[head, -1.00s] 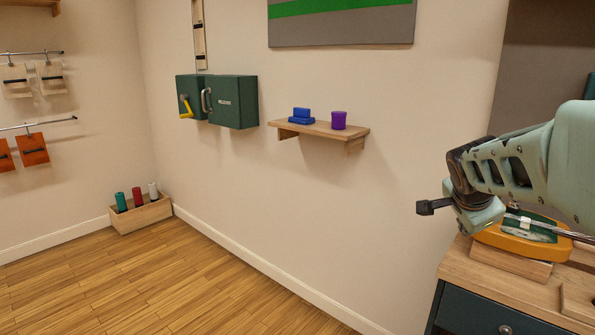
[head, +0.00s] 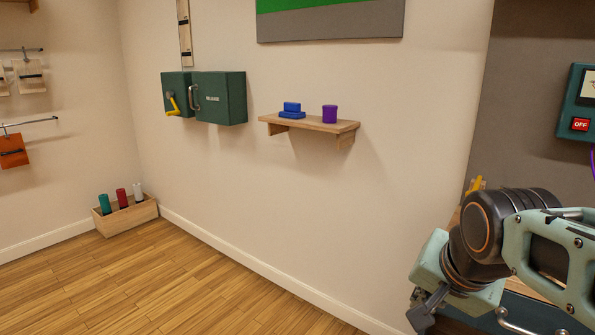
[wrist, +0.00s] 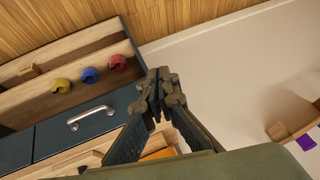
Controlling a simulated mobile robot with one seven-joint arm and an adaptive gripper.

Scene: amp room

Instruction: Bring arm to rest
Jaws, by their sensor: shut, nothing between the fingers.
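In the wrist view my gripper (wrist: 158,92) is shut and empty, its dark fingertips pressed together. Beyond it lies the dark teal drawer cabinet (wrist: 62,138) with a metal handle. In the head view my pale green arm fills the lower right, in front of the cabinet and its wooden top. My gripper's end (head: 424,316) shows only partly there, low at the bottom edge, so the jaws are hard to make out. No object is held.
A wall shelf (head: 310,126) holds blue blocks (head: 292,112) and a purple cup (head: 329,114). A green box (head: 219,97) hangs at left.

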